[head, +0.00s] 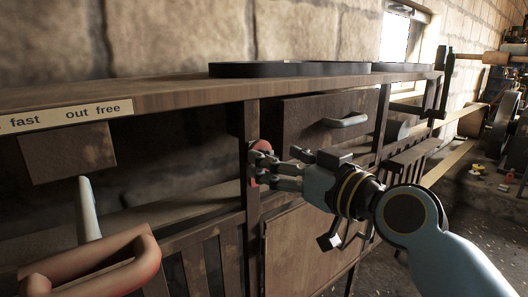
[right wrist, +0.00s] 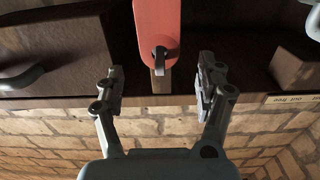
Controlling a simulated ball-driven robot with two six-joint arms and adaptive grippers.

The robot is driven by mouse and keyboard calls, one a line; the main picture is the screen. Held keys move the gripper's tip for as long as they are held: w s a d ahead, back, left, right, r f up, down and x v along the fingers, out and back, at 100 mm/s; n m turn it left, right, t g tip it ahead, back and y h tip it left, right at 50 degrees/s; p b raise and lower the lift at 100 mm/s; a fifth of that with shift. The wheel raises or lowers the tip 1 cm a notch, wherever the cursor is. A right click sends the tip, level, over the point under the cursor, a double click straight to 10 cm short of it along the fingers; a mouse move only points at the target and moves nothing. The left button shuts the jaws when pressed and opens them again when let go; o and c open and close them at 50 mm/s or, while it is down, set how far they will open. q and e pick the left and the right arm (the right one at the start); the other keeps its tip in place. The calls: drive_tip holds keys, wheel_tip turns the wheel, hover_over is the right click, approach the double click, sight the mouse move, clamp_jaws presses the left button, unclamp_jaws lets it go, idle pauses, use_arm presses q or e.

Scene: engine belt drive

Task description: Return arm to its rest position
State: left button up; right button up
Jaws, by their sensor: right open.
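My right arm comes in from the lower right in the head view. My right gripper (head: 264,168) is in front of a wooden post of the bench, at a rounded red part (head: 262,146). In the right wrist view my right gripper (right wrist: 161,75) has its fingers wide apart, with gaps on both sides. A long red part (right wrist: 157,22) with a dark metal stub (right wrist: 159,60) shows between them; no finger visibly touches it. In the head view the fingers partly hide the red part. My left gripper does not show.
The wooden bench (head: 170,90) carries a flat dark ring (head: 290,69). Below are a handled drawer (head: 330,118) and a label strip (head: 65,115). A copper-coloured loop (head: 105,270) and a grey rod (head: 88,210) stand at lower left. Belts and machinery are at far right.

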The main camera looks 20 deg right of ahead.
drive_tip(key=v, duration=0.6)
drive_tip(key=s+d+f+m+g+h, duration=0.1)
drive_tip(key=d+f+m+g+h, duration=0.2)
drive_tip(key=f, duration=1.9)
drive_tip(key=s+d+f+g+h, duration=0.1)
drive_tip(key=s+f+g, duration=0.15)
drive_tip(key=f, duration=0.35)
drive_tip(key=s+d+f+g, duration=0.1)
drive_tip(key=s+d+f, duration=0.1)
drive_tip(key=s+f, duration=0.35)
drive_tip(key=s+d+f+g+h, duration=0.1)
drive_tip(key=s+f+g, duration=0.1)
drive_tip(key=f, duration=0.5)
drive_tip(key=s+d+f+g, duration=0.1)
drive_tip(key=s+f+g, duration=0.1)
drive_tip(key=s+f, duration=0.4)
drive_tip(key=s+d+f+g+h, duration=0.1)
drive_tip(key=s+f+g, duration=0.2)
drive_tip(key=s, duration=1.4)
drive_tip(key=s+d+f+g+h, duration=0.1)
drive_tip(key=s+d+f+g, duration=0.1)
drive_tip(key=s+f, duration=0.8)
drive_tip(key=shift+s+f+g, duration=0.35)
drive_tip(key=shift+s+g, duration=0.2)
drive_tip(key=shift+s, duration=0.55)
